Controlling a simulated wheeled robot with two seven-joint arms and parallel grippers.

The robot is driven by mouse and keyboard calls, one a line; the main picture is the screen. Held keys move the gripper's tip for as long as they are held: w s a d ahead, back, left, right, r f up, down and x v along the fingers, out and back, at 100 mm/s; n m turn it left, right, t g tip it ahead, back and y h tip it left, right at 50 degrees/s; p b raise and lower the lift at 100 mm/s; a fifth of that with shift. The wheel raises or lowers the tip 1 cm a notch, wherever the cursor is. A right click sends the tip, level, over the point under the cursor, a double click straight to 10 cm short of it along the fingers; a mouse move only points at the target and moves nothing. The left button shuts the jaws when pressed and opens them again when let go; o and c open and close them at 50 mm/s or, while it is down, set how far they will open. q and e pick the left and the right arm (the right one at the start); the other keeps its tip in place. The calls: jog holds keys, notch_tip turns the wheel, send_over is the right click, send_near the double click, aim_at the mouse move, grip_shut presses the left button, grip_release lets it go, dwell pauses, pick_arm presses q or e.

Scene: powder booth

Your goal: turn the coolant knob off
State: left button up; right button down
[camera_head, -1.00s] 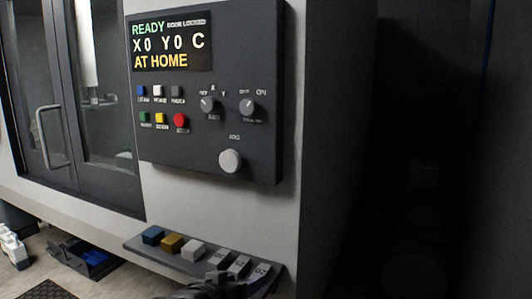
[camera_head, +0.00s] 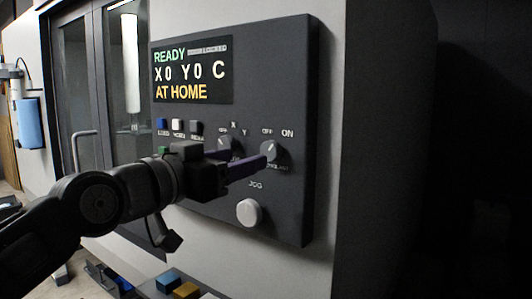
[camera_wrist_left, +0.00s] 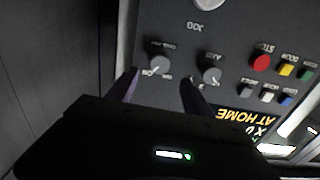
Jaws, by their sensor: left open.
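The coolant knob (camera_head: 270,151) is a round grey dial under the OFF and ON labels on the dark control panel (camera_head: 285,85). Its pale pointer mark leans up and right, towards ON. The knob also shows upside down in the left wrist view (camera_wrist_left: 160,62), with its mark towards ON. My left gripper (camera_head: 247,157) is open in front of the panel, fingers pointing at it. In the wrist view its fingertips (camera_wrist_left: 159,77) lie to either side of the knob and just short of it; contact is not visible. My right gripper is not in view.
The axis knob (camera_head: 228,147) is close beside the coolant knob, partly behind a finger. The JOG knob (camera_head: 249,212) sits below. My left arm hides lower buttons; the red STOP button (camera_wrist_left: 261,63) shows in the wrist view. Coloured blocks (camera_head: 186,290) lie on a ledge below.

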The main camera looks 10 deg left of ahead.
aim_at(268, 151)
pick_arm(q)
jog(key=p+x, duration=0.2)
jog(key=x, duration=0.5)
jog(key=shift+s, duration=0.1)
jog(key=shift+w+d, duration=0.15)
jog(key=shift+w, duration=0.35)
grip_shut()
